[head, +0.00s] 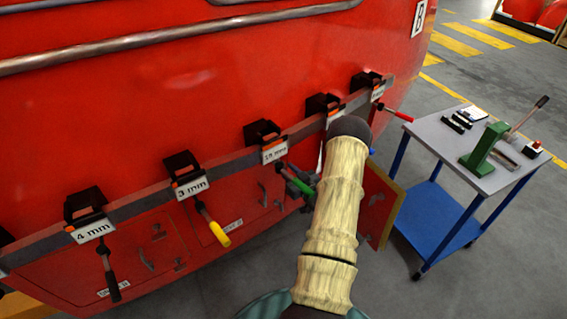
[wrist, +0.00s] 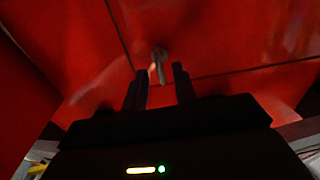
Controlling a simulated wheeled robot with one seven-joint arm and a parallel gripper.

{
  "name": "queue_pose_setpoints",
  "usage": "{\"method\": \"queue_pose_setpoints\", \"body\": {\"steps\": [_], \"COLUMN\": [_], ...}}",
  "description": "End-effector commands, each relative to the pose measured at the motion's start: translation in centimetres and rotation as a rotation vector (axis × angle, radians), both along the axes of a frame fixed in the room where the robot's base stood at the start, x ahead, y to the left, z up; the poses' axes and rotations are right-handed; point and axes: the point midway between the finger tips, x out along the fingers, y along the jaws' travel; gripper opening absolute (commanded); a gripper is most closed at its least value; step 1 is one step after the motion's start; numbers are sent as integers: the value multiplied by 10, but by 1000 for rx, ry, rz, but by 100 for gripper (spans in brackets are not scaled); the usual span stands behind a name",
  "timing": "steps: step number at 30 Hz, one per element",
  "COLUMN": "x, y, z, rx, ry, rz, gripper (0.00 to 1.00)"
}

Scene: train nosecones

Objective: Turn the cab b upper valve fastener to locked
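A small grey fastener (wrist: 159,62) shows in the wrist view on a red panel, beside dark panel seams. Its narrow tab points nearly straight down in that picture. My gripper (wrist: 160,78) is open, with one dark finger on each side of the tab's lower end. Gaps show between the tab and both fingers, so it is not gripped. How deep the fingers reach around it I cannot tell. In the head view my arm hides the gripper and this fastener. The red nosecone (head: 190,90) carries a "B" plate (head: 419,17). I cannot identify the valve by a label.
A grey rail with black tool holders (head: 84,203) and hanging tools, including a yellow-handled one (head: 216,230), crosses the nosecone. An open red hatch door (head: 376,208) stands right of my arm. A cart (head: 440,135) with a green press (head: 486,147) stands further right.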

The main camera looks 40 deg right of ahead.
Motion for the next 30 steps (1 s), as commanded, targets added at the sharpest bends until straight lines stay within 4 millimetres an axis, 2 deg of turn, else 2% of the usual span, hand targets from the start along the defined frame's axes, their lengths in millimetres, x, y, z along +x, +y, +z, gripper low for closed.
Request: {"method": "queue_pose_setpoints", "body": {"steps": [3,6,16,21,30], "x": [18,27,31,31,31], "y": [0,-1,-2,-2,-2], "z": [2,1,0,0,0], "rx": [1,0,0,0,8], "ry": [-1,-1,-1,-1,-1], "rz": [2,1,0,0,-1], "gripper": [28,28,28,0,0]}}
